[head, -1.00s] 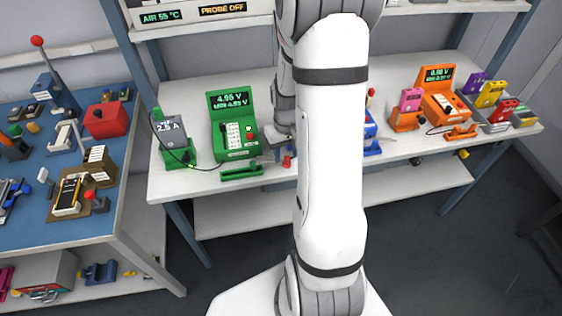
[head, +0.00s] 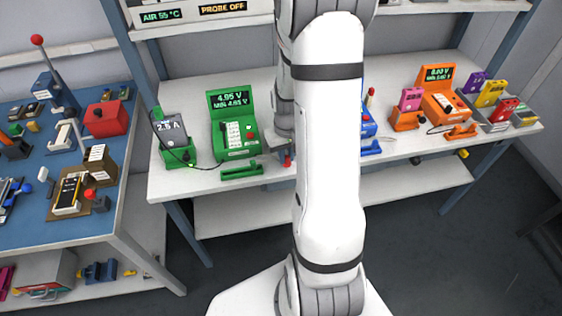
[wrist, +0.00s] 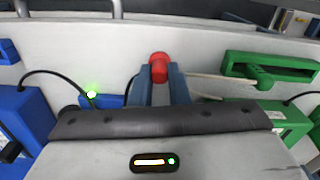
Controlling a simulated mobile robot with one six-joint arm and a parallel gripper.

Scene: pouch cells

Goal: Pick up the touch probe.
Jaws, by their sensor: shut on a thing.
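The touch probe shows as a red, round-ended piece (wrist: 159,64) in the wrist view, between the two blue-grey fingertips of my gripper (wrist: 159,79). My gripper is shut on it. The rest of the probe is hidden by the fingers and gripper body. In the head view the red piece (head: 287,160) shows low at the front of the white bench, just right of the green station. My gripper (head: 280,143) is mostly hidden behind my arm there. I cannot tell whether the probe touches the bench.
A green tester (head: 235,135) and green cradle (head: 241,169) stand to the left; the cradle also shows in the wrist view (wrist: 240,65). A thin pale strip lies between fingers and cradle. A blue station (head: 367,128) and orange tester (head: 443,106) stand right. Cables lie near the stations.

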